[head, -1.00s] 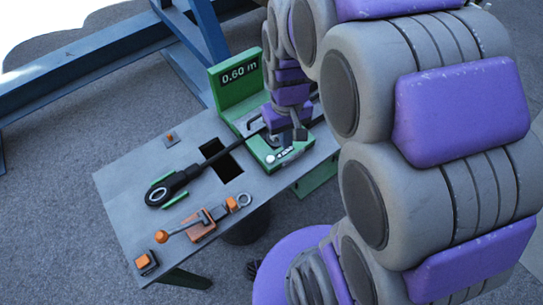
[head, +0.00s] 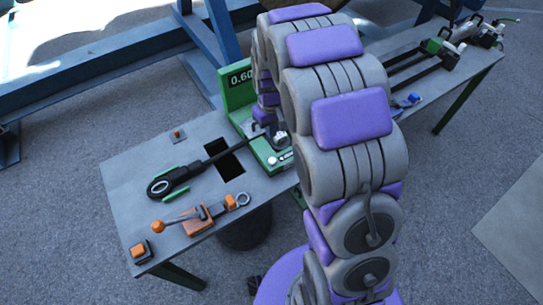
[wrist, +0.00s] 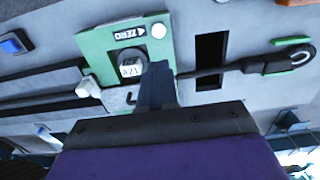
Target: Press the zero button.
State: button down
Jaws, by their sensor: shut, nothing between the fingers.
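The green meter unit (head: 238,92) stands on the grey bench, its display reading "0.60" with the rest hidden behind my arm. In the wrist view its green base (wrist: 97,48) carries a label reading "ZERO" (wrist: 129,33) with an arrow toward a round white button (wrist: 158,31). The button also shows in the head view (head: 272,161). My gripper (wrist: 156,70) is shut and empty, its dark fingertips over the green base, apart from the button in the picture. In the head view my gripper (head: 277,139) is close above the base; the exact gap cannot be told.
An orange-handled lever clamp (head: 197,219) and an orange button (head: 138,250) are at the front left. Tools lie toward the right end of the bench (head: 430,50).

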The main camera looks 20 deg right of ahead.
jog(key=shift+d, duration=0.1)
jog(key=b, duration=0.3)
send_near(272, 160)
notch_tip(272, 160, down, 7)
dwell(0.4)
